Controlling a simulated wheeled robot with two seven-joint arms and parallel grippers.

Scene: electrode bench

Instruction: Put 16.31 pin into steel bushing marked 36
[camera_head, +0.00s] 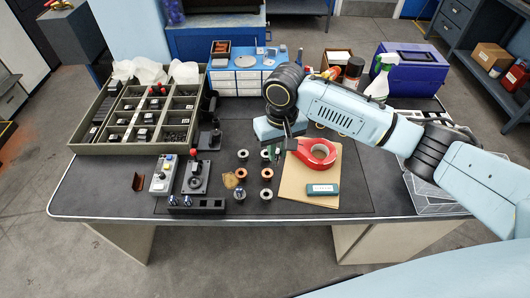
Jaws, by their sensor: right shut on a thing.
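My right gripper (287,136) points down just right of the far end of the columns. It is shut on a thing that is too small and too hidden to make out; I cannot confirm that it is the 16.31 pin. My left gripper is not in view.
A joystick box (195,180) and a dark block (197,205) stand left. A divided tray (84,148) fills the back left.

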